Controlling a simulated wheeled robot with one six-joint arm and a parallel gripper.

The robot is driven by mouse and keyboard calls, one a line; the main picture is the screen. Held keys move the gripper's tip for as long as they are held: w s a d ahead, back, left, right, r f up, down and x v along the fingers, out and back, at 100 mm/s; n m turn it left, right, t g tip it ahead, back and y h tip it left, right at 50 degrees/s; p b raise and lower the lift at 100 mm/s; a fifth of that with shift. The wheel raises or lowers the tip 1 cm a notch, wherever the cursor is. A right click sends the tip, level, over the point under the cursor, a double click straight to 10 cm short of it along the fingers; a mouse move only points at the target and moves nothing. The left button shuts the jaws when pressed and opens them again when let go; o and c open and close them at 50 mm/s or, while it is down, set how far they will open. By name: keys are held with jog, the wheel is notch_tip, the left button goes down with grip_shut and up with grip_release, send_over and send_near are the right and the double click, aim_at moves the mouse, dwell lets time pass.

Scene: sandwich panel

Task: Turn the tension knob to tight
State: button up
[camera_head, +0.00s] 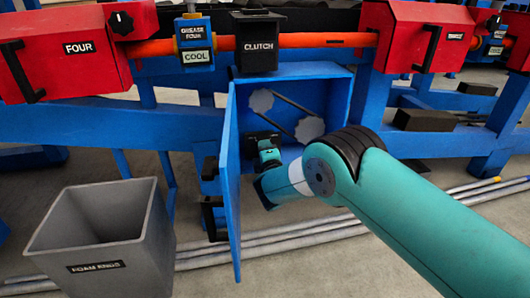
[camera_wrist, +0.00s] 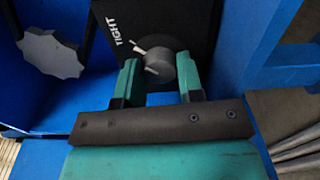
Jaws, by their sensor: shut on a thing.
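The tension knob (camera_wrist: 160,66) is a grey round knob with a pale pointer, mounted on a dark plate (camera_wrist: 112,22). The plate carries the word TIGHT to the left of the knob in the wrist view. The pointer is aimed to the upper left, towards that word. My gripper (camera_wrist: 160,78) has its two teal fingers on either side of the knob and is shut on it. In the head view my gripper (camera_head: 266,150) reaches into the open blue cabinet (camera_head: 325,78); the knob is hidden there behind it.
The cabinet's blue door (camera_head: 232,190) stands open left of my gripper. Grey toothed wheels (camera_head: 309,129) and a belt sit inside, above my gripper. A grey bin (camera_head: 105,225) stands on the floor at left. Grey pipes (camera_head: 320,235) lie on the floor below.

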jog(key=shift+f+m, duration=0.1)
jog(key=shift+m, duration=0.4)
jog(key=shift+d, duration=0.1)
jog(key=o, duration=0.9)
jog(key=b+v, duration=0.1)
jog(key=v, duration=0.6)
jog(key=b+v, duration=0.2)
jog(key=v, duration=0.5)
jog(key=shift+s+f, duration=0.25)
jog(key=shift+s, duration=0.15)
jog(key=shift+s+b, duration=0.1)
jog(key=shift+b, duration=0.6)
